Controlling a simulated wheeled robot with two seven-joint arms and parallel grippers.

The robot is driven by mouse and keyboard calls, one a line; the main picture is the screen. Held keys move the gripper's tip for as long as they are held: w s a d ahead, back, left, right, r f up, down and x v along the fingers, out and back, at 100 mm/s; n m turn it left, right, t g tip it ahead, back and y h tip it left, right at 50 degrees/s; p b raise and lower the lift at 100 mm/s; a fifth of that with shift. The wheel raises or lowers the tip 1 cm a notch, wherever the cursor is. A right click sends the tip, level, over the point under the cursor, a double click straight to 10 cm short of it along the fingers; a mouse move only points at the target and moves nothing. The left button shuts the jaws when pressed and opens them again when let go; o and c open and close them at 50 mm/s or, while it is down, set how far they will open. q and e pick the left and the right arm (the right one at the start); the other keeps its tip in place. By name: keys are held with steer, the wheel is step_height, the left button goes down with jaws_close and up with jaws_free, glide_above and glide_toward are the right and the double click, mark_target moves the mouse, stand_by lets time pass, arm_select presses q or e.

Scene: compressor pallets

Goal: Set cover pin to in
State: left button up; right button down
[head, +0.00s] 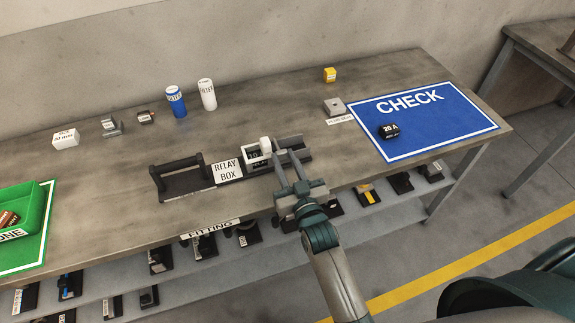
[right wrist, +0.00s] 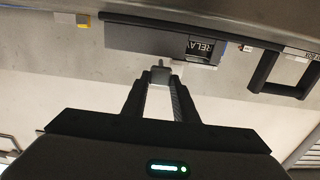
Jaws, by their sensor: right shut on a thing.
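The relay box stands on a dark base on the bench, with its white-framed unit (head: 257,155) and a "RELAY BOX" label (head: 228,172) beside it. A small pale knob (head: 265,144) shows at this unit's right end. I take it for the cover pin, but cannot be sure. My right gripper (head: 284,160) is at the box's right end, fingers pointing away from me. In the right wrist view it (right wrist: 160,76) is shut on a small grey piece with a thin stem, close to the box. How far the pin sits in is unclear. My left gripper is not in view.
A black handled piece (head: 180,178) lies left of the label. A blue CHECK mat (head: 425,120) with a black "20 A" part (head: 389,131) is to the right. Blue (head: 176,102) and white (head: 207,95) cylinders stand behind. A green bin (head: 35,215) is far left.

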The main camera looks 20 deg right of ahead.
steer(key=c, duration=1.4)
jaws_free()
steer(key=shift+s, duration=0.1)
steer(key=shift+s+f, duration=0.1)
steer(key=shift+s, duration=0.7)
steer(key=s+b, duration=0.1)
steer(key=s, duration=0.4)
steer(key=shift+s+d+f+b, duration=0.1)
steer(key=shift+s+b, duration=0.15)
steer(key=shift+b, duration=0.15)
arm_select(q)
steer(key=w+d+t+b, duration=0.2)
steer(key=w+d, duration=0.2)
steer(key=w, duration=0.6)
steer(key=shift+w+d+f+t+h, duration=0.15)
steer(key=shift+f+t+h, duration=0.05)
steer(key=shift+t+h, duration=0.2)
arm_select(e)
steer(key=s, duration=1)
steer(key=shift+d+r, duration=0.15)
steer(key=shift+r, duration=0.05)
